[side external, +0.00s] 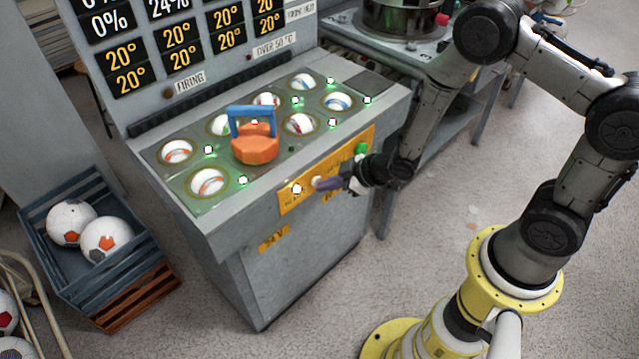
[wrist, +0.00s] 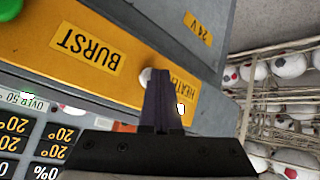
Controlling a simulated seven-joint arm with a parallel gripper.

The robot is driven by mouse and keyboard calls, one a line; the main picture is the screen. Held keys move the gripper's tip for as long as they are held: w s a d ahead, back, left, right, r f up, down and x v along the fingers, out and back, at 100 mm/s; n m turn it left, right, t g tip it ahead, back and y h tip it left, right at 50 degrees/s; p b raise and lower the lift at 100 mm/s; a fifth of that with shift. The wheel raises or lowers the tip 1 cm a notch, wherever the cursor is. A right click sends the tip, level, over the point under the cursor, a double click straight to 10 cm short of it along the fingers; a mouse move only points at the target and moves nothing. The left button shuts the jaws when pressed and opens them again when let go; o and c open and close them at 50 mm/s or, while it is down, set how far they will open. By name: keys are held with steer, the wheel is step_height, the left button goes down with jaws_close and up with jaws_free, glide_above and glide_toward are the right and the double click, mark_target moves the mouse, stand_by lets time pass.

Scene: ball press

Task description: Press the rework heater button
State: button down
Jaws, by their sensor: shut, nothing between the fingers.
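The yellow button panel (side external: 340,168) is on the front of the grey press. A pale round button (side external: 317,182) sits on it, with a small lit white lamp (side external: 297,188) to its left. In the wrist view the pale button (wrist: 146,76) shows beside the upside-down HEATER label (wrist: 182,83), partly hidden by my fingers. My gripper (side external: 322,184) is shut and empty, its dark fingertips right at the pale button. In the wrist view the fingertips (wrist: 157,72) overlap the button's edge; I cannot tell whether they touch it. The lit lamp (wrist: 180,108) shows beside the fingers.
A green button (side external: 361,149) is at the panel's right end, and the BURST label (wrist: 78,42) shows in the wrist view. An orange block with a blue handle (side external: 254,140) stands on the press top among several balls.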

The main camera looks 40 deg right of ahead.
steer(key=shift+w+r, duration=0.1)
steer(key=shift+w, duration=0.1)
steer(key=shift+s, duration=0.1)
steer(key=shift+s+r, duration=0.1)
steer(key=shift+s, duration=0.15)
stand_by(0.4)
steer(key=s, duration=0.6)
steer(key=shift+s, duration=0.1)
